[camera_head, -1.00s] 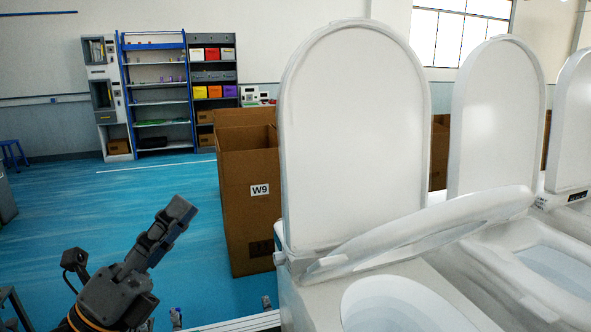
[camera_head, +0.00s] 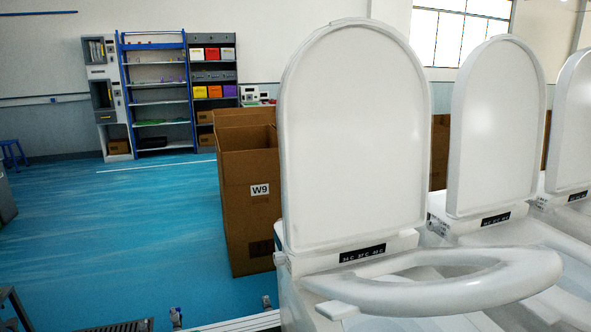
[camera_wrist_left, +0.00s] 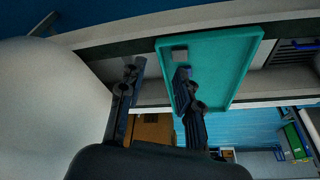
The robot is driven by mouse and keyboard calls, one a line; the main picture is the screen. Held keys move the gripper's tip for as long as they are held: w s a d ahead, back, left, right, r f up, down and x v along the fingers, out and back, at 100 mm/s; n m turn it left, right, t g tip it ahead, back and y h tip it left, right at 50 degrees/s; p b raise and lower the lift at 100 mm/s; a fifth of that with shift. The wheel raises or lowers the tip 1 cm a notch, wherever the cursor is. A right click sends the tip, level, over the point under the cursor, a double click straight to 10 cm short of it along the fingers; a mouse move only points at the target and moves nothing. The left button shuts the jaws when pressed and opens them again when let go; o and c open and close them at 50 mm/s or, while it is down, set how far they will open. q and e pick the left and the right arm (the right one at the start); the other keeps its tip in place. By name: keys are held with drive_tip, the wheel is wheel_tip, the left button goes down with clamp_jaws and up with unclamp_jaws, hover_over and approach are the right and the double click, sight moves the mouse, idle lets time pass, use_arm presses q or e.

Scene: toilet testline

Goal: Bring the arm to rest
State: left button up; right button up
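My left gripper (camera_wrist_left: 157,76) shows only in the left wrist view. Its two dark fingers stand apart with nothing visible between them, and it is out of the head view. My right gripper is in neither view. The nearest white toilet (camera_head: 318,290) stands at the right of the head view. Its lid (camera_head: 355,140) is upright. Its seat ring (camera_head: 455,292) is tilted out over the bowl, its front end apart from the rim. No gripper is seen touching it.
More toilets with upright lids (camera_head: 497,125) stand to the right. A cardboard box marked W9 (camera_head: 245,215) stands left of the nearest toilet. Shelves (camera_head: 158,95) line the back wall. Blue floor (camera_head: 120,225) is open at left.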

use_arm(q)
wheel_tip(320, 180, down, 27)
drive_tip(key=s+g, duration=0.2)
drive_tip(key=s+a+f, duration=0.2)
drive_tip(key=s+f, duration=1.3)
drive_tip(key=s, duration=0.2)
drive_tip(key=shift+a+f+g, duration=0.35)
drive_tip(key=shift+g, duration=0.05)
